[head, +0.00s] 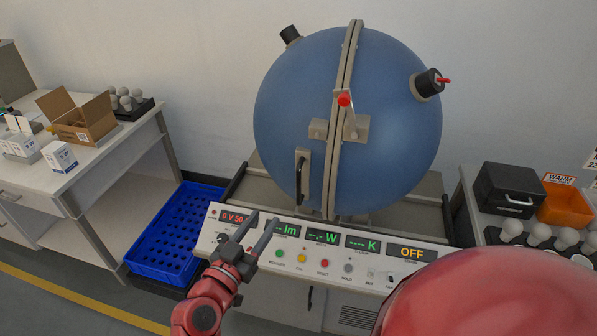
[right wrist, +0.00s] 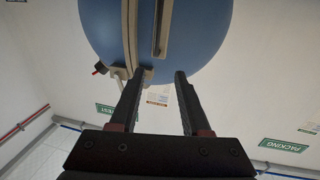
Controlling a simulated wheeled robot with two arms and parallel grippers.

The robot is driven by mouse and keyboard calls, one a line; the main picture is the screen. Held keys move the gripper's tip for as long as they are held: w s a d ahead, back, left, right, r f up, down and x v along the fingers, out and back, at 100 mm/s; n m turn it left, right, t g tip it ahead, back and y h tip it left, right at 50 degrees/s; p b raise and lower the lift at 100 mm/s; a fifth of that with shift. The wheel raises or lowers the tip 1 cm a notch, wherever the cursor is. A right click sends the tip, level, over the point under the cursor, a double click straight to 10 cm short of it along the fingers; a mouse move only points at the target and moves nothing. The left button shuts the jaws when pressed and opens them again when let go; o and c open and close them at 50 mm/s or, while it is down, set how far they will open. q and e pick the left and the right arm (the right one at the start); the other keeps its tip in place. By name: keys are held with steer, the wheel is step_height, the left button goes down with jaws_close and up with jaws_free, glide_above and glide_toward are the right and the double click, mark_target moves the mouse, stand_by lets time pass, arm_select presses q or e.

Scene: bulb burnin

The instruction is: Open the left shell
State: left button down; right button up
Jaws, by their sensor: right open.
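The big blue sphere is split by an upright pale flange (head: 343,130). Its left shell (head: 288,105) meets the right shell (head: 395,130) at the flange, with no visible gap. A black bar handle (head: 300,180) on a pale plate sits low on the left shell. A latch with a red knob (head: 344,100) spans the seam. My right gripper (head: 263,219) is open and empty, in front of the console and lower left of the handle. In the right wrist view its open fingers (right wrist: 159,75) point towards the sphere and handle (right wrist: 161,28), apart from them. My left gripper is not in view.
The console (head: 310,262) with displays and buttons lies below the sphere. A blue crate (head: 170,240) stands at left, beside a table with an open carton (head: 78,120). At right are a black case (head: 508,190), an orange bin (head: 568,205) and several bulbs.

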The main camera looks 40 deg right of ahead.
mark_target(297, 177)
steer(key=p+x, duration=0.2)
steer(key=x, duration=0.3)
steer(key=p+x, duration=0.2)
steer(key=x, duration=0.4)
steer(key=p+x, duration=0.3)
steer(key=x, duration=0.2)
steer(key=shift+s+d, duration=0.1)
steer(key=shift+d, duration=0.45)
steer(key=shift+d+f, duration=0.15)
steer(key=shift+d, duration=0.1)
jaws_close()
